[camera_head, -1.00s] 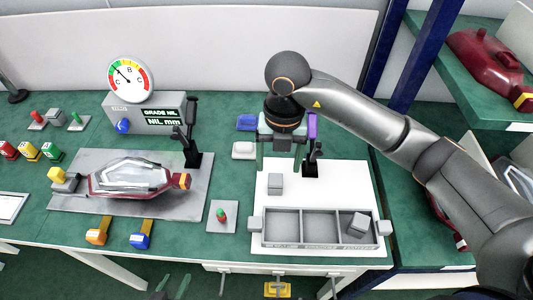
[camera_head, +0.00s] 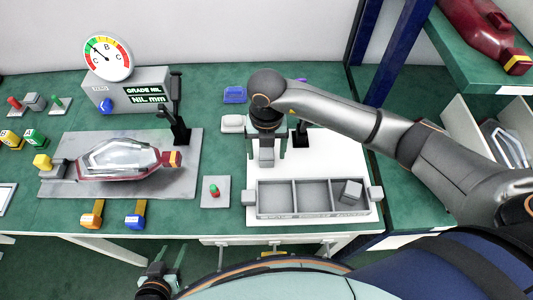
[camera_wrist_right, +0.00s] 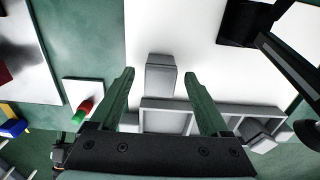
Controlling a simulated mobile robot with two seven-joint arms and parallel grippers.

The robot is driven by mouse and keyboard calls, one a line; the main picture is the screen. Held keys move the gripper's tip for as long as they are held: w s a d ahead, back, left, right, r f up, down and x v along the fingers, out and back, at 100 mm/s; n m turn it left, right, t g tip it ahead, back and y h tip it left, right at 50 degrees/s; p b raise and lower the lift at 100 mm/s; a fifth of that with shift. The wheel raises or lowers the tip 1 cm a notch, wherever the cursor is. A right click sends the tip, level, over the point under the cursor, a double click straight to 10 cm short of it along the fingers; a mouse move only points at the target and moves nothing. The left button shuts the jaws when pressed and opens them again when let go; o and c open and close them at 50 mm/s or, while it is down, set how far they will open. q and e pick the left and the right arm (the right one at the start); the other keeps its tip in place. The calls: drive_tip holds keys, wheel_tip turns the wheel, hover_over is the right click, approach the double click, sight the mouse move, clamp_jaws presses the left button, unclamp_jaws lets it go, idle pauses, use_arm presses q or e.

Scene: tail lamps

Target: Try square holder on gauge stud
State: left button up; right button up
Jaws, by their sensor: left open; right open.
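A grey square holder (camera_head: 267,157) stands on the white board, and it also shows in the right wrist view (camera_wrist_right: 160,75). My right gripper (camera_head: 267,148) is open above it, with its green fingers on either side of the block in the picture; I cannot tell whether they touch it. The right fingertips (camera_wrist_right: 158,74) show well apart in the wrist view. A red-and-green stud (camera_head: 214,190) stands on a small grey plate left of the board; I cannot tell if it is the gauge stud. My left gripper (camera_head: 168,256) is open and empty at the bottom edge.
A grey three-compartment tray (camera_head: 293,214) lies at the board's front, with a tilted grey block (camera_head: 351,190) in its right compartment. A dial gauge box (camera_head: 130,88) stands at the back left. A tail lamp (camera_head: 120,160) lies on a grey plate. Black clamps (camera_head: 180,133) rise nearby.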

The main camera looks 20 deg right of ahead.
wheel_tip(320, 180, down, 2)
clamp_jaws()
idle(0.7)
